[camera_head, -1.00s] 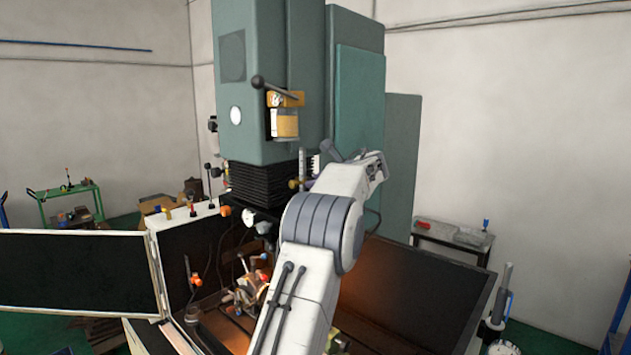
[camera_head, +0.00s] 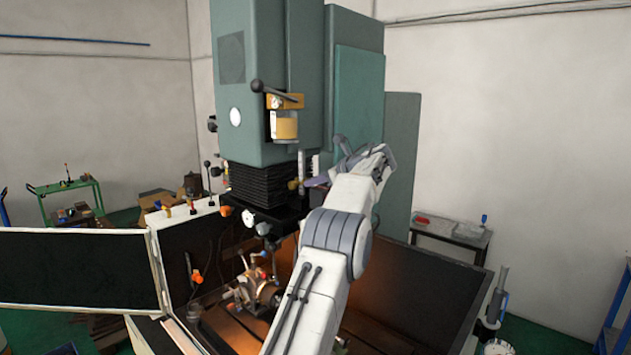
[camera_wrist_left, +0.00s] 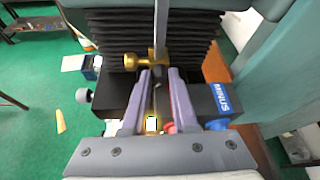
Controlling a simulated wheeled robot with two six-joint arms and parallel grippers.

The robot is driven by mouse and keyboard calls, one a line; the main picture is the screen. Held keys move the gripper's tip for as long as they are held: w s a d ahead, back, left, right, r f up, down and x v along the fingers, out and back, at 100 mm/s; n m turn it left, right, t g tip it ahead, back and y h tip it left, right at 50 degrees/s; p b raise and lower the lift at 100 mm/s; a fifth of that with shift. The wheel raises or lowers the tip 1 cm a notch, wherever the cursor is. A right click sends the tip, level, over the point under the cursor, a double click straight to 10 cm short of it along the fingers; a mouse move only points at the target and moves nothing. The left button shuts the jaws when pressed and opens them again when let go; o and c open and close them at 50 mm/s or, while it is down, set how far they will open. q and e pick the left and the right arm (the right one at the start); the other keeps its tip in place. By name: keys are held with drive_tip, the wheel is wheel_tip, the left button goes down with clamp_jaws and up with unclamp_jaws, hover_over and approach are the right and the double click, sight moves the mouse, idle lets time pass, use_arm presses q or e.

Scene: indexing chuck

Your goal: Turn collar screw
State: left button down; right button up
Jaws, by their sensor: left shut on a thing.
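A brass collar with a knob (camera_head: 293,184) sits on an upright rod (camera_head: 301,165) below the machine head. In the left wrist view, the brass knob (camera_wrist_left: 130,62) points left from the collar. My left gripper (camera_head: 318,182) is just right of the collar. In the left wrist view, my left gripper (camera_wrist_left: 158,76) has its two purple-grey fingers shut on a small dark part at the collar, in front of the rod. The fingers partly hide this part, so I cannot tell its exact shape. My right gripper is not in view.
The black bellows (camera_head: 265,183) are close behind the collar. A chuck (camera_head: 262,292) stands on the machine bed below. A blue block marked MINUS (camera_wrist_left: 222,97) is close right of my fingers. A grey side table (camera_head: 450,237) stands at the right.

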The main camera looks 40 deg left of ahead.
use_arm(q)
drive_tip(key=shift+m+g, duration=0.3)
drive_tip(key=shift+m, duration=0.1)
idle(0.4)
drive_tip(key=c, duration=0.7)
unclamp_jaws()
drive_tip(key=b+v, duration=0.1)
drive_tip(key=v, duration=0.9)
drive_tip(key=shift+d+r, duration=0.1)
drive_tip(key=shift+d, duration=0.15)
